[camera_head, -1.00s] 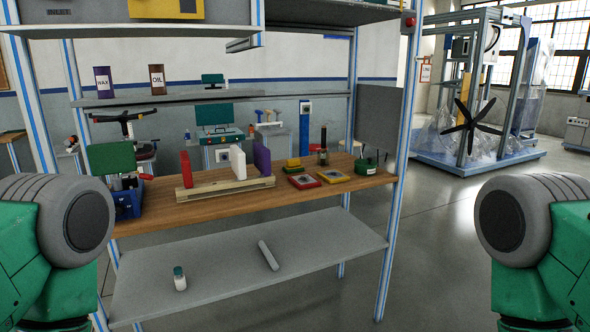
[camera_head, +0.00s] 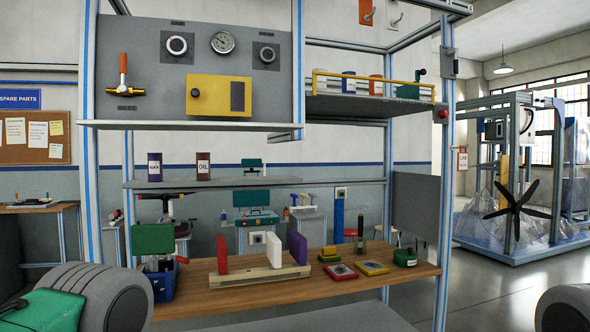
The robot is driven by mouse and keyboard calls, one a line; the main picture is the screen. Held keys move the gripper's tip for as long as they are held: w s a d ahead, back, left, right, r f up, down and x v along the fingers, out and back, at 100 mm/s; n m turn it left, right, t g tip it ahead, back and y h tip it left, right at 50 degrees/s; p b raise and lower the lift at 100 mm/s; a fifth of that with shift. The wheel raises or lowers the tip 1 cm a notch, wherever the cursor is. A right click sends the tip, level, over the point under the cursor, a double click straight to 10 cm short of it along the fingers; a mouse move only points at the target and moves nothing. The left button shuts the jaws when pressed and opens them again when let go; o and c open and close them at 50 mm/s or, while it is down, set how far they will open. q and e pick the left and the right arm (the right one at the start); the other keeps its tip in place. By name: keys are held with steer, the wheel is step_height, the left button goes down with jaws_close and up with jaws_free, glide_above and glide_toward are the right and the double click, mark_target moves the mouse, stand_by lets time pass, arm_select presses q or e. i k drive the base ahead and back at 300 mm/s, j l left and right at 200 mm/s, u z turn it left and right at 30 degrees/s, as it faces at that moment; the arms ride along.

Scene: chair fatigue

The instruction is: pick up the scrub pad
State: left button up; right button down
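A small yellow and dark green block (camera_head: 330,254), which looks like the scrub pad, lies on the wooden bench top (camera_head: 225,298) right of its middle. It is too small to be sure of. Neither gripper is in view. Only rounded grey and green parts of my arms show at the lower left and lower right corners, well in front of the bench.
A wooden rack with red, white and purple plates (camera_head: 299,248) stands left of the block. A green round object (camera_head: 405,258) sits right. Shelves (camera_head: 255,182) hang above.

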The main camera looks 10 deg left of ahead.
mark_target(328, 253)
steer(key=i+l, duration=0.2)
steer(key=l, duration=0.15)
steer(key=i+l+u, duration=0.1)
steer(key=i+l, duration=0.3)
steer(key=l, duration=0.25)
steer(key=i+l, duration=0.2)
steer(key=l, duration=0.15)
steer(key=u, duration=0.05)
